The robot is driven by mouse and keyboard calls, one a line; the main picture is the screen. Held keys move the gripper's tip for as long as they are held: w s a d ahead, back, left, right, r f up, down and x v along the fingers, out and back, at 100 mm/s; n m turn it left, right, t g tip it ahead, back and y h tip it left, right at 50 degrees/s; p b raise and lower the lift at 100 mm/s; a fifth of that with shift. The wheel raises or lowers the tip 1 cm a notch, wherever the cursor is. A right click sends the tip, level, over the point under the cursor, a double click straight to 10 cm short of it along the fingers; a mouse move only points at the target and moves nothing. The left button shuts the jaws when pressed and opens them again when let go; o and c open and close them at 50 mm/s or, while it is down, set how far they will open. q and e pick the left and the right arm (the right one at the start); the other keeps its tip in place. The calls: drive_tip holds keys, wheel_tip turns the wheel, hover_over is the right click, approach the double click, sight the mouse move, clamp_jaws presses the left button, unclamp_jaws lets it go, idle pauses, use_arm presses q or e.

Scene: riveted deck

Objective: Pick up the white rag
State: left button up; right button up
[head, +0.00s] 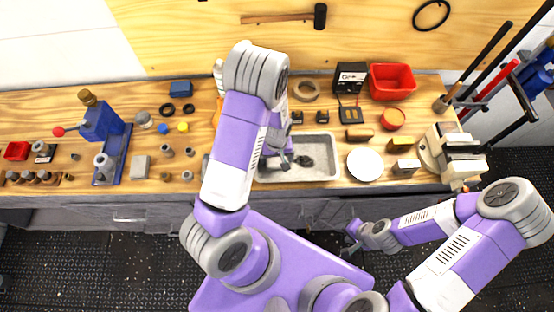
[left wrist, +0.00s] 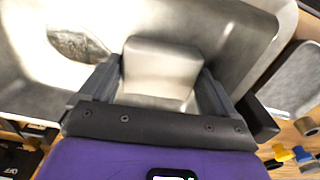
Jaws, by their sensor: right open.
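The white rag (left wrist: 162,68) looks like a pale folded bundle in the left wrist view. It lies at the grey tray, between the two fingers of my left gripper (left wrist: 160,80). The fingers stand close along both its sides; whether they press on it I cannot tell. In the head view my left gripper (head: 283,160) is low over the grey tray (head: 325,172), and the rag is not clearly visible there. My right gripper (head: 350,240) is open and empty, in front of the bench and away from the tray.
A dark grey crumpled thing (left wrist: 78,45) lies in the tray beside the rag. A white round plate (head: 365,164) stands right of the tray. A red bin (head: 392,81) and a blue press (head: 103,125) are on the bench. Small metal parts lie to the left.

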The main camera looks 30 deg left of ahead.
use_arm(q)
drive_tip(key=c, duration=0.5)
drive_tip(key=shift+r, duration=0.1)
wheel_tip(320, 180, up, 10)
drive_tip(key=p, duration=0.1)
